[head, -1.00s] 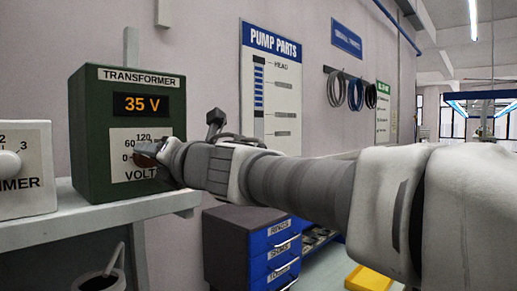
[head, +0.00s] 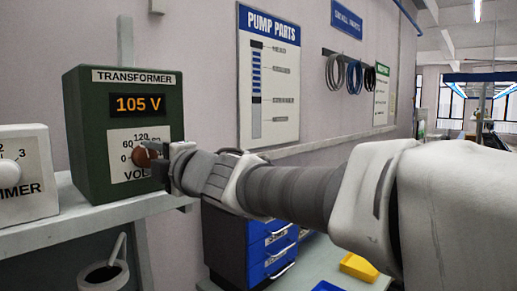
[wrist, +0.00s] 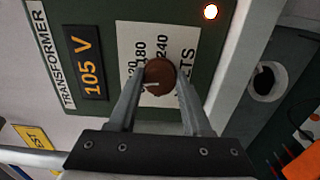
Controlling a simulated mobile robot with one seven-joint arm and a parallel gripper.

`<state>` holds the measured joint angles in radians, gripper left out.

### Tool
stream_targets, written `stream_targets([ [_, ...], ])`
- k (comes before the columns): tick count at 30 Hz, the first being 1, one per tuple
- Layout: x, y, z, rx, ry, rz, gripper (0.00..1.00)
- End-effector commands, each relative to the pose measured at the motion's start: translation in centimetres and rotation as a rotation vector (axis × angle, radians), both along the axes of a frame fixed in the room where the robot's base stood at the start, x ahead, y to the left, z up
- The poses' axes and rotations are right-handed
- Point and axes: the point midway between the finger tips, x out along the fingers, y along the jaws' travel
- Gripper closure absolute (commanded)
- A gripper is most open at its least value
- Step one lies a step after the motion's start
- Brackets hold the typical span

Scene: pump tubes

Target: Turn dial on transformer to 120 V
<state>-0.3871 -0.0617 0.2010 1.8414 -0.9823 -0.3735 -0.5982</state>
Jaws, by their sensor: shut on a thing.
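The green transformer (head: 85,150) stands on a shelf at the left in the head view. Its display (head: 138,104) reads 105 V in orange; the display also shows in the wrist view (wrist: 90,77). The brown dial (head: 143,157) sits on the white VOLTS scale below the display. In the wrist view the round dial (wrist: 160,77) lies between the two fingertips, with a light pointer mark on its face. My gripper (wrist: 160,88) is shut on the dial. In the head view my gripper (head: 160,160) hides part of the scale.
A white box with a knob, its label cut to "MMER" (head: 25,175), stands left of the transformer on the grey shelf (head: 90,220). A blue-fronted drawer cabinet (head: 270,245) is below my arm. A lit indicator (wrist: 211,12) shows on the transformer in the wrist view.

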Motion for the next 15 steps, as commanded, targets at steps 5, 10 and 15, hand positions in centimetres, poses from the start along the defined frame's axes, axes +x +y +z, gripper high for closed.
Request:
stream_targets([
  [5, 0.01, -0.01, 0.08, 0.061, 0.076, 0.0, 1.0],
  [10, 0.01, -0.01, 0.0, 0.096, 0.12, 0.0, 1.0],
  [15, 0.01, -0.01, -0.08, 0.112, 0.141, 0.0, 1.0],
])
